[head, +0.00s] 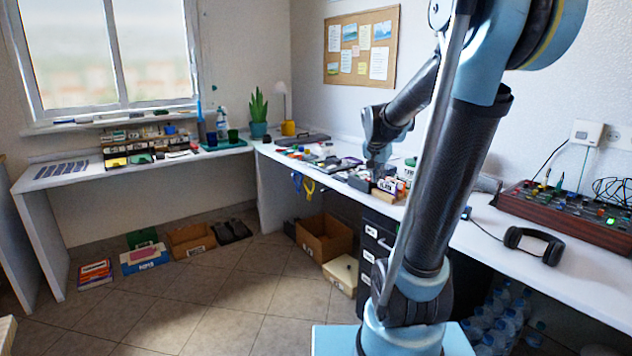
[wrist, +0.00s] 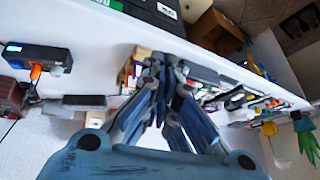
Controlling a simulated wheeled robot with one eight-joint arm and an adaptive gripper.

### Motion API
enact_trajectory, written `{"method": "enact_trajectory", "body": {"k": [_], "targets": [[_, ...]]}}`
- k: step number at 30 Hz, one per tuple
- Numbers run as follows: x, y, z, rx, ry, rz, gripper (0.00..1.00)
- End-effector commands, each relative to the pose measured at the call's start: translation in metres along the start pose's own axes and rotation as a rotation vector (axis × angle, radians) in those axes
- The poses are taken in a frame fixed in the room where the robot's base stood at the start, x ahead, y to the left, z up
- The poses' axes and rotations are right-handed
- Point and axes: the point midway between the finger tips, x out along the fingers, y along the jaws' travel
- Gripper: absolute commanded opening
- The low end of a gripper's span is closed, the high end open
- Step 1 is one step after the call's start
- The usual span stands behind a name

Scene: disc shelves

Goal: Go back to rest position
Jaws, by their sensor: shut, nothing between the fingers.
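My gripper (wrist: 168,62) is shut and empty in the wrist view, its fingertips together above the white desk. In the head view my gripper (head: 378,172) points down over the right-hand desk (head: 470,245), at a row of small boxes (head: 388,187). My arm fills the middle and right of the head view and hides part of the desk behind it. Whether the fingertips touch the boxes cannot be told.
Headphones (head: 533,245) and a mixer with knobs (head: 570,213) lie on the desk at the right. A plant (head: 258,112) stands in the corner. Cardboard boxes (head: 323,236) and water bottles (head: 500,318) are on the floor. The floor in the middle is clear.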

Motion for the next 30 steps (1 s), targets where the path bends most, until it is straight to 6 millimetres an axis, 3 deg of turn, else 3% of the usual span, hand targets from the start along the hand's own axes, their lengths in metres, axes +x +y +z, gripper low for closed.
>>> {"method": "enact_trajectory", "body": {"k": [15, 24, 30], "targets": [[-0.038, 0.098, 0.141, -0.32, -0.181, 0.005, 0.0], [-0.042, 0.146, 0.226, -0.511, -0.286, -0.029, 0.0], [-0.04, 0.167, 0.267, -0.606, -0.337, -0.056, 0.0]]}}
